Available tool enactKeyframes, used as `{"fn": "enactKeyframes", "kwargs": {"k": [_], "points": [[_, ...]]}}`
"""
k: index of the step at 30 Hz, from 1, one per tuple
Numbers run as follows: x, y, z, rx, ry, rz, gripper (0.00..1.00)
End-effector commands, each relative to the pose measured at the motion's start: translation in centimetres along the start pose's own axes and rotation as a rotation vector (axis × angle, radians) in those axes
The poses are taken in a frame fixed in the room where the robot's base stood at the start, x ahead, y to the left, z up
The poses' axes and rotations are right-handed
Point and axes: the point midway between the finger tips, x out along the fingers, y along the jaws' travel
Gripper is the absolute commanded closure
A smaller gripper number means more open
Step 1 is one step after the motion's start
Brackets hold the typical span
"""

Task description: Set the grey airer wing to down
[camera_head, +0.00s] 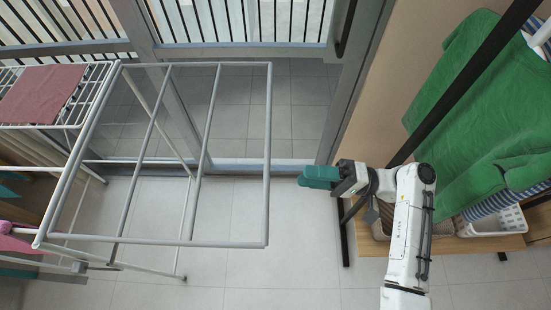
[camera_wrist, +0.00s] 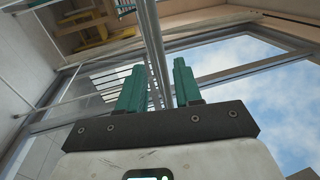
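The grey airer wing (camera_head: 267,160) is a barred rectangular frame in the head view. It sticks out to the right from the white airer (camera_head: 110,75), clear of the floor; its exact tilt is hard to tell. My gripper (camera_head: 308,178) has teal fingers and is just right of the wing's outer bar, apart from it in the picture. In the wrist view my gripper (camera_wrist: 158,78) has its two fingers apart. A grey bar (camera_wrist: 152,45) shows in the gap between them, apparently beyond the fingers; I cannot tell its distance. Nothing is held.
A dark red cloth (camera_head: 42,94) lies on the airer at the left. A green garment (camera_head: 480,110) hangs from a black rail at the right, above a wooden shelf (camera_head: 455,243) with a white basket (camera_head: 492,222). A glass door stands behind. Tiled floor (camera_head: 260,285) is clear in front.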

Motion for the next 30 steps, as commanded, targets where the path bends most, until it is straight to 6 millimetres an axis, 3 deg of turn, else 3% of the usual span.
{"fn": "enactKeyframes", "kwargs": {"k": [16, 21, 30], "points": [[8.8, 0.0, 0.1, 0.001, -0.003, 0.005, 0.66], [10.0, 0.1, 0.1, 0.000, -0.002, 0.005, 0.66], [10.2, 0.2, 0.1, 0.000, -0.001, 0.005, 0.66]]}}
